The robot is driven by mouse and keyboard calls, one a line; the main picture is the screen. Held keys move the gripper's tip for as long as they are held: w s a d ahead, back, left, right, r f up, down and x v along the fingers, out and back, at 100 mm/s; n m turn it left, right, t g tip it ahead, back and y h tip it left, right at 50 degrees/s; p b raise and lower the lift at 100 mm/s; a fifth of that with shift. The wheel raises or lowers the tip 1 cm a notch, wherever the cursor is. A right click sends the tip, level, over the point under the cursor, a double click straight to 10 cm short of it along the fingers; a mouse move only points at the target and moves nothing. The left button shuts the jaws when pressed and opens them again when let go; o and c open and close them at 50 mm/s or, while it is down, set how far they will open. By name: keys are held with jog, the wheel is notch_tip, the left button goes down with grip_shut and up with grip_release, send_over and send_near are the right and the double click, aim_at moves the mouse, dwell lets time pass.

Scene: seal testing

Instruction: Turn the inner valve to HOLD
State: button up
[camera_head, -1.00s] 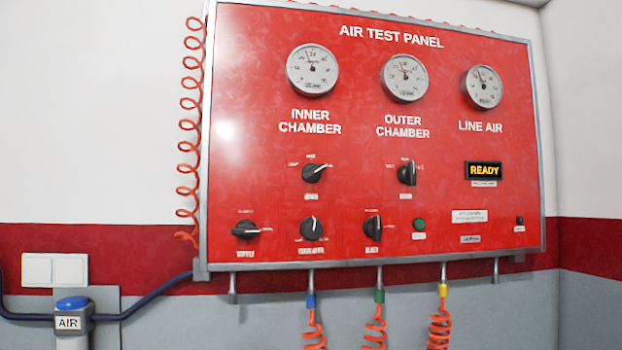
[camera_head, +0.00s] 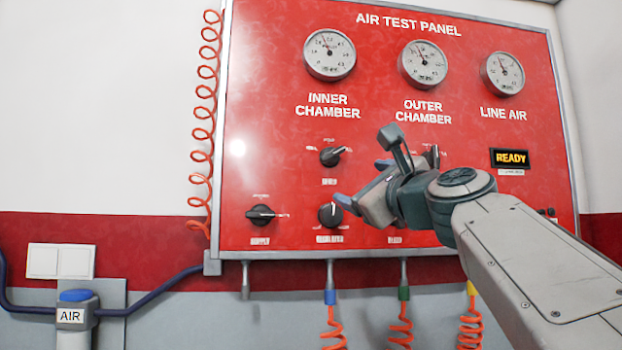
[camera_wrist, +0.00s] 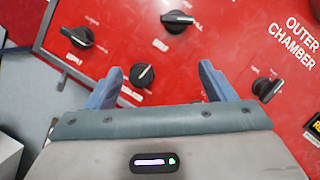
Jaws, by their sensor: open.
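The inner valve is a black knob (camera_head: 332,156) below the INNER CHAMBER label on the red panel. Its pale pointer mark aims to the upper right; the small position labels around it are too blurred to read. In the wrist view the knob (camera_wrist: 177,18) lies beyond the fingertips, near the top edge. My gripper (camera_head: 364,184) is open and empty in front of the panel, to the lower right of the inner valve. In the wrist view its two blue fingers (camera_wrist: 160,70) stand apart, with the regulator knob seen between them.
The supply knob (camera_head: 261,215) and regulator knob (camera_head: 331,214) sit below the inner valve. My arm partly hides the outer valve (camera_head: 432,156) and lower right controls. Gauges (camera_head: 330,55) line the top. Orange coiled hoses (camera_head: 334,328) hang below; another coil (camera_head: 204,120) runs along the left edge.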

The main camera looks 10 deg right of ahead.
aim_at(334, 155)
jog(key=shift+m+t, duration=0.5)
jog(key=shift+m, duration=0.3)
jog(key=p+x, duration=0.2)
jog(key=x, duration=0.2)
jog(key=r+p+x, duration=0.1)
jog(key=x, duration=0.4)
jog(key=d+r+p+x, duration=0.1)
jog(key=p+x, duration=0.1)
jog(key=x, duration=0.3)
jog(key=shift+s+r+p, duration=0.25)
jog(key=shift+s+p, duration=0.1)
jog(key=shift+s, duration=0.05)
jog(key=c, duration=1)
